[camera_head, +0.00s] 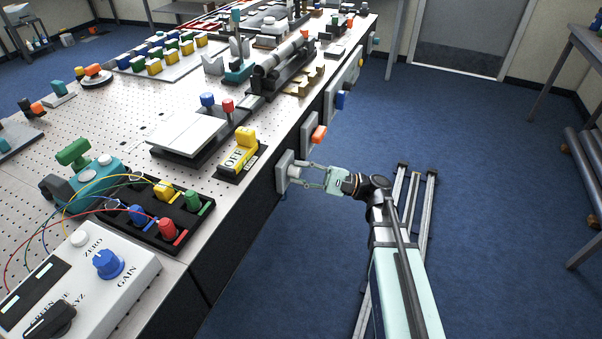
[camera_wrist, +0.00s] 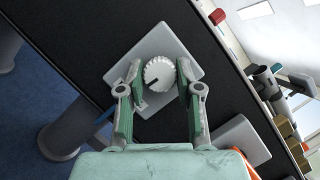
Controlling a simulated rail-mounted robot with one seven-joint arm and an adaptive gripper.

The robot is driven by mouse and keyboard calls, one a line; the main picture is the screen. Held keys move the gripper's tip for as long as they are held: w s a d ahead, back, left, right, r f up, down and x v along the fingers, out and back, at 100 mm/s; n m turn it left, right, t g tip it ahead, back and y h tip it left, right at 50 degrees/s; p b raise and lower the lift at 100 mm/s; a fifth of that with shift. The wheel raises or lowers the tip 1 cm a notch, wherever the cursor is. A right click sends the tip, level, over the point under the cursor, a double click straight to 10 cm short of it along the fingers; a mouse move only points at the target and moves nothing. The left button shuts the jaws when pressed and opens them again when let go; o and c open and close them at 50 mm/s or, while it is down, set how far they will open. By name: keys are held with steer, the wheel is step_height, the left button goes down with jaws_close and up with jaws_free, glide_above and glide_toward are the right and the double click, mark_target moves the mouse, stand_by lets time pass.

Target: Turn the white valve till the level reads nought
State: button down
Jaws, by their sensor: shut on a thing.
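The white valve (camera_wrist: 160,73) is a round ribbed knob with a dark mark, on a grey square plate (camera_wrist: 178,45) fixed to the table's side. The plate also shows in the head view (camera_head: 283,171), where my gripper (camera_head: 303,176) reaches it from the right. In the wrist view my gripper (camera_wrist: 157,80) has one finger on each side of the knob and is shut on it. The knob is mostly hidden by the fingers in the head view. I cannot make out a level reading in either view.
An orange handle (camera_head: 319,134) on another side plate is farther along the table edge. A yellow OFF switch (camera_head: 241,149) stands on the tabletop above the valve. A white box with a blue GAIN knob (camera_head: 108,264) is at the near left.

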steer(key=c, duration=0.8)
jaws_free()
steer(key=shift+o, duration=0.2)
steer(key=v, duration=1.2)
